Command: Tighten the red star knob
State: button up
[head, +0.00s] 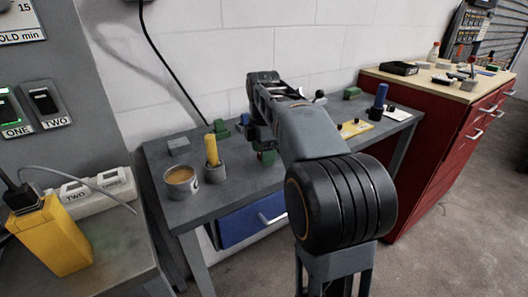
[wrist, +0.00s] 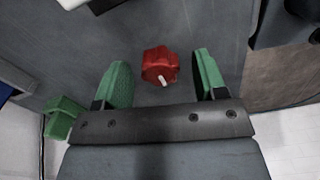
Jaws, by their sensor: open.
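The red star knob (wrist: 160,64) shows in the wrist view as a lobed red knob with a short white mark on its lower edge. It lies between the two green-padded fingers of my gripper (wrist: 162,73), with a visible gap on each side. My gripper is open, and no contact with the knob shows. In the head view my gripper (head: 262,147) is low over the grey workbench (head: 225,185), and my arm covers much of that spot. Only a small bit of red shows there beside a green pad. How far the knob is turned cannot be told.
A grey tin (head: 181,183) and a yellow-handled tool (head: 212,150) in a holder stand left of my gripper. A green block (head: 220,128) is close behind them. Right of my arm are a yellow plate (head: 355,128) and a blue handle (head: 380,96). A red cabinet (head: 425,140) stands farther right.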

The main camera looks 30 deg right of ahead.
jog(key=c, duration=0.9)
jog(key=shift+r, duration=0.1)
